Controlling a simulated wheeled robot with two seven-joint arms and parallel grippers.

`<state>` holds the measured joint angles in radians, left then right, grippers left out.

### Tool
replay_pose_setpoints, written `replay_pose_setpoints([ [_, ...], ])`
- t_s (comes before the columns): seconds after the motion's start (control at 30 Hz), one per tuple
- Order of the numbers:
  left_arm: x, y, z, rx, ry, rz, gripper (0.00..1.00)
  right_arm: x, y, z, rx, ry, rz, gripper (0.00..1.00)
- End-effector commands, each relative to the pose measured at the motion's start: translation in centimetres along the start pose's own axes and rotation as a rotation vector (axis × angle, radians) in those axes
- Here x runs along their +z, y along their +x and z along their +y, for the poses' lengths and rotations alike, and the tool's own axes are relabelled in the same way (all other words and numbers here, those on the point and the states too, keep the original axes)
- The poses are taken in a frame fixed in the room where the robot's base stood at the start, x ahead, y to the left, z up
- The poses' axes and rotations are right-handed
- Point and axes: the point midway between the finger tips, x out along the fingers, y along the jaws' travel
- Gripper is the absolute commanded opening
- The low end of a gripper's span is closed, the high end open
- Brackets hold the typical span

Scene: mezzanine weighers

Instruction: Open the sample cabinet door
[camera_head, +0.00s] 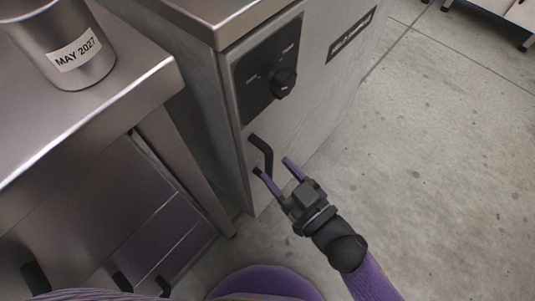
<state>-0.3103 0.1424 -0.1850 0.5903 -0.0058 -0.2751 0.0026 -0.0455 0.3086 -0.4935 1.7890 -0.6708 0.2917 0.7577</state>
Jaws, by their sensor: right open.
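The sample cabinet (330,75) is a grey metal box in the upper middle of the head view. Its front has a dark panel with a black knob (284,83) and a dark label strip. A black bar handle (262,150) sits low near the front's left edge. My right gripper (275,169) is open, with its purple-tipped fingers just below the handle. I cannot tell whether a finger touches the handle. The door looks closed. My left gripper is not in view.
A steel table (120,112) stands at the left, holding a metal canister (75,72) labelled "MAY 2027". Drawers with dark handles are below it. The concrete floor (440,160) to the right is clear. Furniture legs show at the top right.

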Motion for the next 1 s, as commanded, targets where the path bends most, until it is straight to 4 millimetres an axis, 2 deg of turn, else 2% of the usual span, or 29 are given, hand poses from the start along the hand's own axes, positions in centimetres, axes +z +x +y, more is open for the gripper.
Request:
replay_pose_setpoints([
  [0.1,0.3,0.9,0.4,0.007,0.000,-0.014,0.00,0.3,2.1,0.0,0.000,0.001,0.001,0.56],
  [0.2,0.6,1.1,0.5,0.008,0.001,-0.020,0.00,0.2,3.1,0.0,0.000,0.000,0.000,0.56],
  [0.5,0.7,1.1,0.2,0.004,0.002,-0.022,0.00,0.0,3.6,0.0,0.001,0.000,-0.002,0.56],
  [0.53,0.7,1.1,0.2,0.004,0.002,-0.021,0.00,0.0,3.6,0.0,0.001,0.000,-0.002,0.54],
  [0.7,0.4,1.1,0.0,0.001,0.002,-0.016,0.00,0.0,3.6,0.0,0.001,0.000,-0.002,0.18],
  [0.8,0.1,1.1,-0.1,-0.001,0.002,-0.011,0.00,0.0,3.6,0.0,0.001,0.000,-0.002,0.00],
  [1.0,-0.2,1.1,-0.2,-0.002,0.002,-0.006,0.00,0.0,3.6,0.0,0.001,0.000,-0.002,0.00],
])
